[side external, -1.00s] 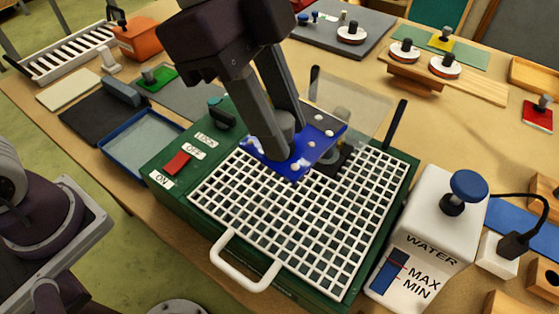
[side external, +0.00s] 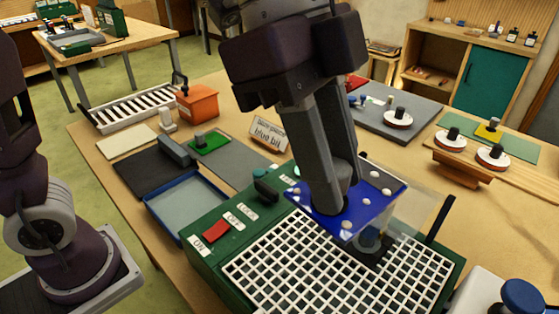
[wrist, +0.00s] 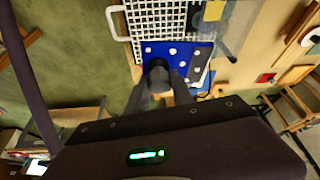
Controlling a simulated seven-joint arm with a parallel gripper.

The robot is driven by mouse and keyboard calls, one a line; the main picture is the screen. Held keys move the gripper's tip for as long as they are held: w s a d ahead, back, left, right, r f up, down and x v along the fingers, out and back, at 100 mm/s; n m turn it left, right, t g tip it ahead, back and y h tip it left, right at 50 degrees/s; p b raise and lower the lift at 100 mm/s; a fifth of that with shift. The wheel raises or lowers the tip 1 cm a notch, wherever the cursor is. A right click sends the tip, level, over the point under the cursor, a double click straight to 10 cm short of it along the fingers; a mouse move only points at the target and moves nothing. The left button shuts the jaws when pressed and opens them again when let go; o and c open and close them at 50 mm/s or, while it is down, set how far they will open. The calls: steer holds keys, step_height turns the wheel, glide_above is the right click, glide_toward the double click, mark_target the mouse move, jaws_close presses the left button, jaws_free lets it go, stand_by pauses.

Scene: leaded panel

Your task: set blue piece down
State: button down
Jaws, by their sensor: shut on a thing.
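The blue piece (side external: 365,208) is a flat blue sheet with several pale round spots. My gripper (side external: 335,205) is shut on it from above, with the fingers hiding part of it. In the side external view it is over the far part of the white grid (side external: 330,265) on the green machine. Whether it touches the grid I cannot tell. In the wrist view the blue piece (wrist: 190,54) lies beyond my fingertips (wrist: 160,68), against the white grid (wrist: 155,18).
A clear guard and a dark post (side external: 440,220) stand at the grid's far right. A red switch (side external: 216,231) is on the machine's left side. A blue-rimmed tray (side external: 186,204), a green piece (side external: 209,142) and a "blue bit" sign (side external: 268,134) lie to the left and behind.

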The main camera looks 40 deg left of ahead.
step_height(320, 180, up, 5)
steer(key=w+a+n+t+y, duration=0.25)
steer(key=w+a+n, duration=0.75)
steer(key=w+a, duration=0.7)
steer(key=w+a+n+t+y, duration=0.1)
steer(key=w+a+n+y, duration=0.2)
steer(key=a+n, duration=1.3)
steer(key=a+f+m, duration=0.2)
steer(key=f, duration=0.9)
steer(key=a+f+m, duration=0.2)
steer(key=f, duration=0.9)
steer(key=a+f+m, duration=0.2)
steer(key=f+m, duration=0.1)
steer(key=f, duration=0.8)
steer(key=shift+s+a+f, duration=0.3)
steer(key=shift+f, duration=0.1)
steer(key=shift+f, duration=0.15)
steer(key=c, duration=1.1)
jaws_free()
